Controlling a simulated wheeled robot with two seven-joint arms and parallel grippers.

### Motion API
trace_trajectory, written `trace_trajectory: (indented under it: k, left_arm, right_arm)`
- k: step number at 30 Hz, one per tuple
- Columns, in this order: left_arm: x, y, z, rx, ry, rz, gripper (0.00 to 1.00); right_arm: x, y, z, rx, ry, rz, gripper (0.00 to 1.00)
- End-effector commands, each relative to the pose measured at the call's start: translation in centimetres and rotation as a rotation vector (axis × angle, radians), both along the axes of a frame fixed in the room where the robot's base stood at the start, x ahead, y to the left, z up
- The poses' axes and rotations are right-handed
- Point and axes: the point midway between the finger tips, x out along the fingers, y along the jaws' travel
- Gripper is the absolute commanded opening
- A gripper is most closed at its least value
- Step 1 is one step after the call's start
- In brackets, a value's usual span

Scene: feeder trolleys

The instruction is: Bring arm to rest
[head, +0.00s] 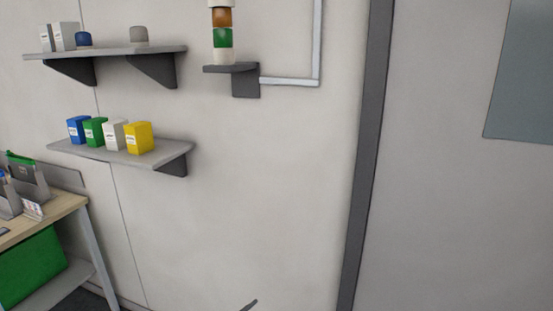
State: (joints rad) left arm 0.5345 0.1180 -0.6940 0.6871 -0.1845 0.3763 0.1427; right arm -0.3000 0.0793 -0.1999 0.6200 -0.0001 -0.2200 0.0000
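The task names no object besides my arm. Neither of my grippers can be made out in the head view. A small dark, thin tip (249,305) pokes up at the bottom edge, and I cannot tell what it belongs to. The view is mostly a pale wall (240,190).
Two wall shelves hang at the left: the upper shelf (110,54) bears boxes and small items, the lower shelf (165,152) bears several coloured boxes. A signal light (222,38) stands on a bracket. A workbench (60,208) stands at lower left. A dark post (367,150) divides the wall.

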Motion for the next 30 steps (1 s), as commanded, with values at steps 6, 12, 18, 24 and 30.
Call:
trace_trajectory:
  k: [6,12,18,24,30]
  left_arm:
    - [-6.5,3.6,-10.8,0.010,0.193,0.124,0.63]
    - [-13.6,6.7,-19.3,0.028,0.365,0.224,0.63]
    - [-21.7,9.6,-26.7,0.053,0.532,0.315,0.63]
    - [-30.9,12.3,-33.1,0.083,0.701,0.400,0.63]
    - [-40.8,14.7,-38.2,0.116,0.867,0.478,0.63]
  right_arm:
    - [0.0,0.0,-0.8,0.000,0.000,0.000,0.00]
    - [0.0,0.0,-1.4,0.000,0.000,0.000,0.00]
    - [0.0,0.0,-1.9,0.000,0.000,0.000,0.00]
    - [0.0,0.0,-2.4,0.000,0.000,0.000,0.00]
    - [0.0,0.0,-2.9,0.000,0.000,0.000,0.00]
